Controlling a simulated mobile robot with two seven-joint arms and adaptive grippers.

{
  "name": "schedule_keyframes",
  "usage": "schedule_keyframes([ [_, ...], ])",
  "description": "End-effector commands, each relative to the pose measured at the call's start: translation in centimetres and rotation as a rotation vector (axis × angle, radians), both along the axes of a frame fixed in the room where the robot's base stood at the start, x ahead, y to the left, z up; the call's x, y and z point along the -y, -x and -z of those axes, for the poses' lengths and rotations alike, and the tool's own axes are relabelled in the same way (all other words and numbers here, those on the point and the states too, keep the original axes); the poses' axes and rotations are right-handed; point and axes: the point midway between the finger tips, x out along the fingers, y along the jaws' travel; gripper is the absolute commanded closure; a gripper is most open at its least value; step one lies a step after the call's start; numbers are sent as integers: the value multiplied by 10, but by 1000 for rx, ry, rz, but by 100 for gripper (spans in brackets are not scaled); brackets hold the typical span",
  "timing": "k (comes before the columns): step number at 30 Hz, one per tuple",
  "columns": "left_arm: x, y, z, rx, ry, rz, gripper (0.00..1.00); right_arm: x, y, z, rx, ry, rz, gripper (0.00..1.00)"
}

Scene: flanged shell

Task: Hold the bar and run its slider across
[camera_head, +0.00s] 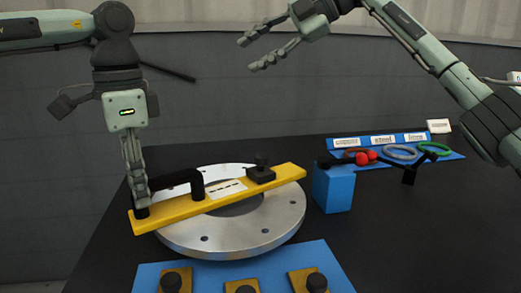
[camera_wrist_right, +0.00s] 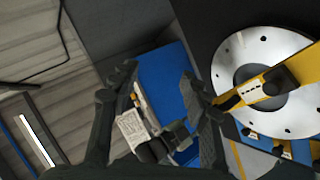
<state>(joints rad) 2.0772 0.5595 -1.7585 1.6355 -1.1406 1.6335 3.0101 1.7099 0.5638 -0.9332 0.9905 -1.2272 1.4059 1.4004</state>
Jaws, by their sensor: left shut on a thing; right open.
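The yellow bar (camera_head: 175,211) lies across the top of a round metal flange (camera_head: 280,222), running from lower left to upper right. It also shows in the right wrist view (camera_wrist_right: 246,93). Its slider, a dark block with a knob (camera_head: 261,174), sits toward the bar's right end. A black arched handle (camera_head: 197,184) and a white marked strip are on the bar left of the slider. My left gripper (camera_head: 140,203) points down and is shut at the bar's left end; its fingers partly hide the grip. My right gripper (camera_head: 250,54) is open and empty, high above and behind the bar.
A blue block (camera_head: 333,188) stands just right of the flange. Behind it, a blue board (camera_head: 372,165) holds labelled red, grey and green items. A blue tray (camera_head: 235,270) with brass, black-knobbed pieces lies in front.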

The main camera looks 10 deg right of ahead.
Motion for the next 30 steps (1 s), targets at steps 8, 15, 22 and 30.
schedule_keyframes([
  [8,0,0,0,0,0,-1,100,-31,77,64,-280,713,-108,54],
  [15,0,0,0,0,1,0,100,-13,101,69,-379,952,-71,54],
  [22,0,0,0,0,1,0,100,-11,103,101,-387,962,-74,54],
  [30,0,0,0,0,0,0,100,-11,103,154,-385,962,-71,54],
])
